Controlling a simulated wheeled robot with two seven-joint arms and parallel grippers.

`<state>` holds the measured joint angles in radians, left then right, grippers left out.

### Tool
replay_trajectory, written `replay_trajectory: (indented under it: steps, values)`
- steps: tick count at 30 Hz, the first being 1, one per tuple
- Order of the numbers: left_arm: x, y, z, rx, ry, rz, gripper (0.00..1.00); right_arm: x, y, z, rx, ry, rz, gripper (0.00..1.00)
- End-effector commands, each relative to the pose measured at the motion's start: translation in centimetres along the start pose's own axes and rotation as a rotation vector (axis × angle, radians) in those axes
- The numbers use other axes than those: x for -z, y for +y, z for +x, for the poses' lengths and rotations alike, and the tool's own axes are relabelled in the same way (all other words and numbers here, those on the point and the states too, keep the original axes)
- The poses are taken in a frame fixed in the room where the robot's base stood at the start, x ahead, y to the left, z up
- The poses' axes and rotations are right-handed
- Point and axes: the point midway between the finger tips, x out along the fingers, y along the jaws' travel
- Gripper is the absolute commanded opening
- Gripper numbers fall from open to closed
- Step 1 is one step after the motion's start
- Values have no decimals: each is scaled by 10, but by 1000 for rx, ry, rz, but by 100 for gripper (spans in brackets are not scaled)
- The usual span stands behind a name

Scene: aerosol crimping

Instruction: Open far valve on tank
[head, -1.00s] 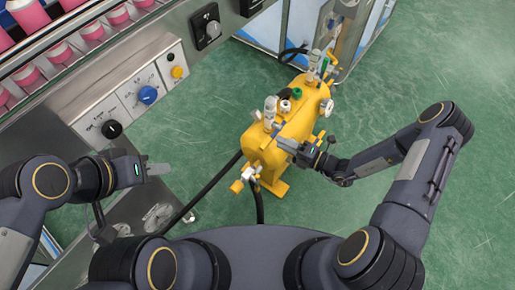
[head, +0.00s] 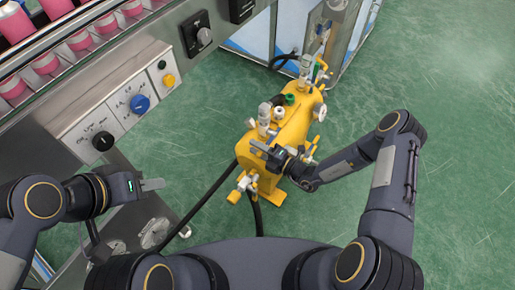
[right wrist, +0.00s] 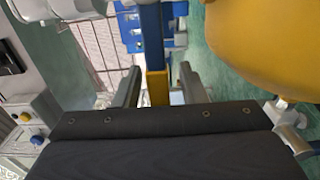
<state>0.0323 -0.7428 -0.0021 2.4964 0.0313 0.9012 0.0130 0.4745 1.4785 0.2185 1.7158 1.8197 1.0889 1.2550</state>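The yellow tank (head: 292,133) stands on the green floor in the middle of the head view, with several fittings on top. A fitting with a yellow handle (head: 321,72) is at its far end. A valve cluster (head: 243,186) with yellow parts is at its near end. My right gripper (head: 259,147) is over the tank's near end. In the right wrist view its fingers (right wrist: 160,85) are apart, with a blue and yellow bar (right wrist: 153,60) seen between them; I cannot tell how near it is. The tank's side (right wrist: 270,45) is at right there. My left gripper (head: 153,184) is far left of the tank.
A machine panel with a blue knob (head: 140,104) and a black knob (head: 102,141) is at left, beneath pink cans (head: 78,39). A black hose (head: 208,198) runs from the tank to the lower left. Open floor lies at right.

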Motion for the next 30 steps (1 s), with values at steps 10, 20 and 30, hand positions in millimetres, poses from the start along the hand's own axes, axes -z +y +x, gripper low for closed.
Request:
replay_trajectory:
  steps: [10,20,30]
  values:
    - [0,0,0,0,0,0,36,0,0,0,0,0,-1,8]
    - [0,0,0,0,0,0,36,0,0,0,0,0,0,0]
    - [2,2,-4,0,0,0,36,-1,10,-1,0,-3,101,0]
